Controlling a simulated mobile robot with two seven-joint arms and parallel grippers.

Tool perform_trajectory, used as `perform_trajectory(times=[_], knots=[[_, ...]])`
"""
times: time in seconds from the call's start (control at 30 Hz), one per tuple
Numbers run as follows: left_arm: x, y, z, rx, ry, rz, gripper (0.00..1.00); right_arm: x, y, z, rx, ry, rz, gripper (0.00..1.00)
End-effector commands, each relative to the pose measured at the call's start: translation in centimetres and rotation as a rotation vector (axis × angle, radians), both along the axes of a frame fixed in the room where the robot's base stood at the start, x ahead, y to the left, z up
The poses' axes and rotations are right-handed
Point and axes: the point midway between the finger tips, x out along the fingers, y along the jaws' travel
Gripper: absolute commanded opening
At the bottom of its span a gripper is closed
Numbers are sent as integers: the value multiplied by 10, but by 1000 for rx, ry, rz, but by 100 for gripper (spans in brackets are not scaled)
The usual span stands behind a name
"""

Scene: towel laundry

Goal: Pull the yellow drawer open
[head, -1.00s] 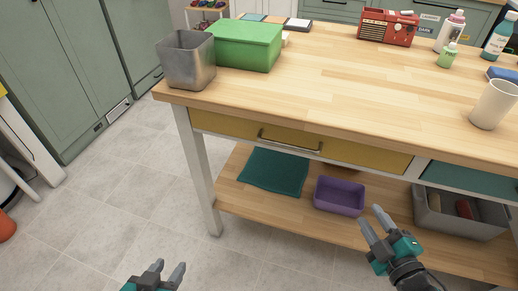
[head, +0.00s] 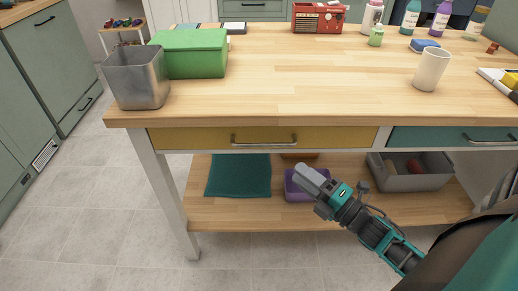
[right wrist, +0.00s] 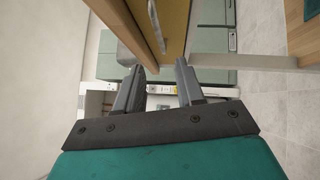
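The yellow drawer (head: 190,140) is shut, its front flush under the left part of the wooden tabletop. Its metal bar handle (head: 264,141) is in the middle of the front. My right gripper (head: 305,175) is below and a little right of the handle, apart from it, in front of the lower shelf. In the right wrist view its two fingers (right wrist: 160,80) stand apart with nothing between them. The yellow front (right wrist: 176,28) and the handle (right wrist: 153,22) show there beyond the fingertips, towards the top. My left gripper is not in view.
A teal drawer (head: 440,137) is to the right. On the lower shelf (head: 235,213) are a teal cloth (head: 238,176), a purple bin (head: 294,190) and a grey bin (head: 410,180). A metal bin (head: 138,80) and green box (head: 195,53) stand on top. The floor in front is clear.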

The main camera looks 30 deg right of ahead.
Motion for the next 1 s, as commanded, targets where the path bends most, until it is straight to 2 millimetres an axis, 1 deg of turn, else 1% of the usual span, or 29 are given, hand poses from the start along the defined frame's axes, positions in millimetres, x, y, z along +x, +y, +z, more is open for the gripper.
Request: perform_trajectory(times=[0.4, 0.53, 0.6, 0.73, 1.0], knots=[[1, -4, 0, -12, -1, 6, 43, 79, 19, 12, 3, -3, 1, 38], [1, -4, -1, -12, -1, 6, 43, 97, 24, 14, 3, -1, 0, 38], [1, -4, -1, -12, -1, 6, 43, 105, 26, 15, 4, 0, 1, 38], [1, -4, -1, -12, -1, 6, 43, 113, 28, 16, 4, 1, 0, 38], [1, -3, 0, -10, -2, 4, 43, 116, 29, 16, 4, 2, 0, 38]])
